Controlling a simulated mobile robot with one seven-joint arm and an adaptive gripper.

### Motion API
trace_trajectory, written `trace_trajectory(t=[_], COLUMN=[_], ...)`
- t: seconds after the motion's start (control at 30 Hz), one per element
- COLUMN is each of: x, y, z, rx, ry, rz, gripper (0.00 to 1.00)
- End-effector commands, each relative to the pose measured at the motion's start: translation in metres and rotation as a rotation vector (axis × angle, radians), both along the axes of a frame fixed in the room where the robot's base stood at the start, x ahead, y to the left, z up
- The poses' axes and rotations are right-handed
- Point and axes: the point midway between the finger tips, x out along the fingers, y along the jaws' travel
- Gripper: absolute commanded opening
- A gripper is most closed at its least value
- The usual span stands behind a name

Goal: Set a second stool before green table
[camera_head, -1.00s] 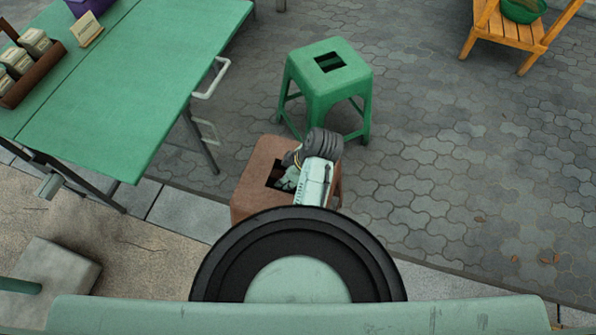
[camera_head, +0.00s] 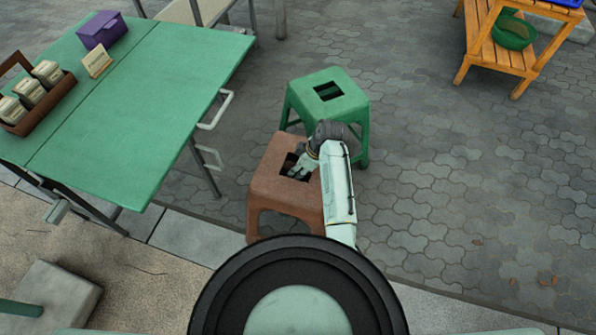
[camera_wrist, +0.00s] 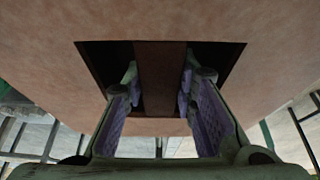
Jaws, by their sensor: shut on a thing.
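The green table (camera_head: 150,110) stands at the left. A brown stool (camera_head: 272,180) is upright to the right of the table's near right corner, and its two front legs show. A green stool (camera_head: 345,105) stands just behind it on the paving. My gripper (camera_head: 296,172) reaches into the square opening in the brown seat. In the wrist view, my gripper (camera_wrist: 160,85) is shut on the bar crossing the opening of the brown stool (camera_wrist: 160,60), one finger on each side. I cannot tell whether its feet touch the ground.
A brown caddy (camera_head: 35,100), a small sign (camera_head: 97,62) and a purple box (camera_head: 103,30) are on the table. A wooden rack (camera_head: 510,55) with a green basket (camera_head: 513,32) stands at the upper right. The paving (camera_head: 460,190) right of the stools is clear.

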Motion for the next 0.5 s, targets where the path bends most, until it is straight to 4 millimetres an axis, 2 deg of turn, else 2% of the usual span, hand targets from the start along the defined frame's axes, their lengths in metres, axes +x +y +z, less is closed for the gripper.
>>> trace_trajectory(t=[0.2, 0.5], x=[0.000, 0.000], y=[0.000, 0.000], z=[-0.022, -0.025], rx=[0.000, -0.001], ry=[-0.001, -0.002], rz=[0.000, 0.000], gripper=[0.00, 0.00])
